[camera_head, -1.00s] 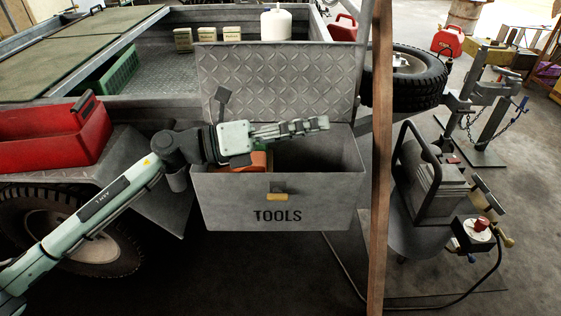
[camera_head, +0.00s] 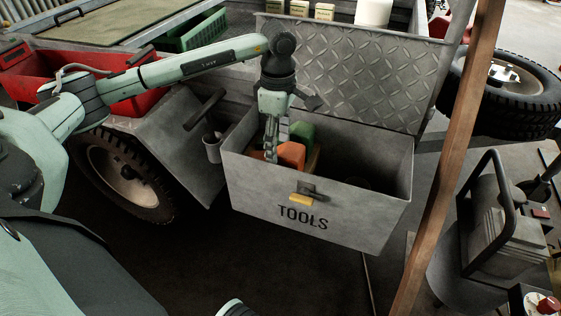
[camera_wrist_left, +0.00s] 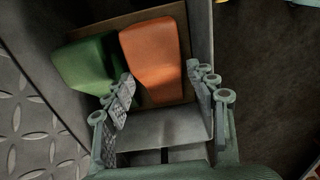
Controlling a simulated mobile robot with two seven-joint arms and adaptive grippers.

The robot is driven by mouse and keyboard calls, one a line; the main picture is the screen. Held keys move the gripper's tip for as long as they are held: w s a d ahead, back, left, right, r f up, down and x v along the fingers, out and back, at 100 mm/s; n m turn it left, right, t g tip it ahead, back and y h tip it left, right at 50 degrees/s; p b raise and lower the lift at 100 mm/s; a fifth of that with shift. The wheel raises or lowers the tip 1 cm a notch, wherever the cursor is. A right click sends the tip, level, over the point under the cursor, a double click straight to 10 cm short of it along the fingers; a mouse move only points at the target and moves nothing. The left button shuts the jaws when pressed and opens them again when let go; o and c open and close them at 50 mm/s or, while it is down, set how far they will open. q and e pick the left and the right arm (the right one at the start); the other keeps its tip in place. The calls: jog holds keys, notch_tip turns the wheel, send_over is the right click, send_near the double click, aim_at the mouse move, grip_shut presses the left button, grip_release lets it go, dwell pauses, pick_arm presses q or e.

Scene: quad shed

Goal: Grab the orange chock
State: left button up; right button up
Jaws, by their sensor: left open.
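The orange chock (camera_head: 292,154) sits inside the open grey toolbox marked TOOLS (camera_head: 318,217), at its left end. A green chock (camera_head: 302,132) is right beside it. My left gripper (camera_head: 271,150) points down into the box at the orange chock, with its fingers partly overlapping it in the head view. In the left wrist view the orange chock (camera_wrist_left: 155,60) lies ahead of the open fingers (camera_wrist_left: 160,78), roughly between their tips, and the green chock (camera_wrist_left: 85,62) is to its left. The chocks rest on a brown surface.
The toolbox lid (camera_head: 350,75) stands raised behind the box. A wooden post (camera_head: 450,155) rises just right of the box. A red bin (camera_head: 140,98) and a trailer wheel (camera_head: 122,178) are to the left. The box's right half looks mostly empty and dark.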

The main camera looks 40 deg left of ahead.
pick_arm(q)
notch_tip(320, 180, down, 7)
jog(key=shift+w+a+r, duration=0.1)
jog(key=shift+a, duration=0.05)
dwell(0.4)
jog(key=shift+r, duration=0.1)
jog(key=c, duration=1.1)
